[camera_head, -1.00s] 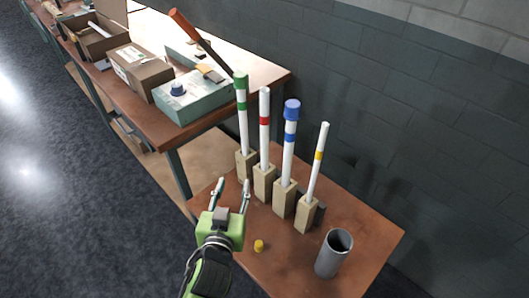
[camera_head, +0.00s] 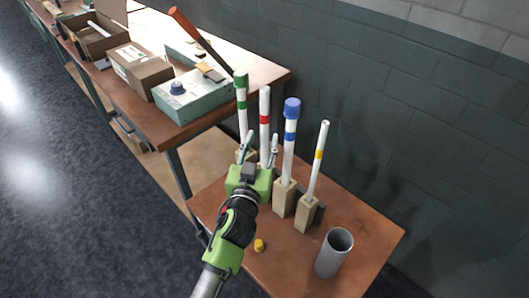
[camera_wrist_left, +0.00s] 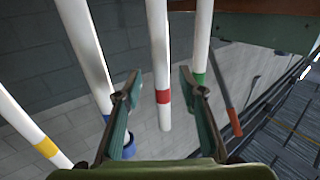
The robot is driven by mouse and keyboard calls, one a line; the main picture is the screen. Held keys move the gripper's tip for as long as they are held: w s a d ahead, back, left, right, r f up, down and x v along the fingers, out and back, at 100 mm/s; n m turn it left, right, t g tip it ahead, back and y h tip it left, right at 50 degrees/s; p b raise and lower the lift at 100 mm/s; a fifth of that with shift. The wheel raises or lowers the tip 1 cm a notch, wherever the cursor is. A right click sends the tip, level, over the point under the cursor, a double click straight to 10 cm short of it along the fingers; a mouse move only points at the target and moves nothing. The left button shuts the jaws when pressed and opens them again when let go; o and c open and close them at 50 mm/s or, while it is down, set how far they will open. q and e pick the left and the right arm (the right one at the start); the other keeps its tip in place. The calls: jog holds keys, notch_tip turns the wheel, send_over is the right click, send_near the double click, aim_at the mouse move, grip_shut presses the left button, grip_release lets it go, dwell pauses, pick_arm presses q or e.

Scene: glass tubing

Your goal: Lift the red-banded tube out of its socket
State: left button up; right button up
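The red-banded tube (camera_head: 265,105) is white and stands upright in a wooden socket block, which my left gripper mostly hides in the head view. My left gripper (camera_head: 260,148) is open, low on the tube, with its fingers to either side of it in the picture. In the left wrist view, the red-banded tube (camera_wrist_left: 162,97) shows in the gap between the open fingers, with a gap on both sides. How deep it sits between them I cannot tell. My right gripper is in neither view.
The green-banded tube (camera_head: 242,108) stands close on the left and the blue-banded, blue-capped tube (camera_head: 289,140) close on the right. Beyond is the yellow-banded tube (camera_head: 318,160). A grey cylinder (camera_head: 333,254) and a yellow cap (camera_head: 259,245) are on the small table (camera_head: 290,262).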

aim_at(264, 133)
pick_arm(q)
jog(key=w, duration=0.3)
jog(key=shift+w+d+r, duration=0.1)
jog(key=shift+w+d, duration=0.2)
jog(key=shift+w, duration=0.05)
jog(key=shift+w+d+b, duration=0.1)
jog(key=shift+w+b, duration=0.2)
jog(key=shift+w, duration=0.25)
jog(key=shift+c, duration=0.7)
grip_shut()
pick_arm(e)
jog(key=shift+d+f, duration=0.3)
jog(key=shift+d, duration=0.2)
pick_arm(q)
jog(key=shift+r, duration=0.1)
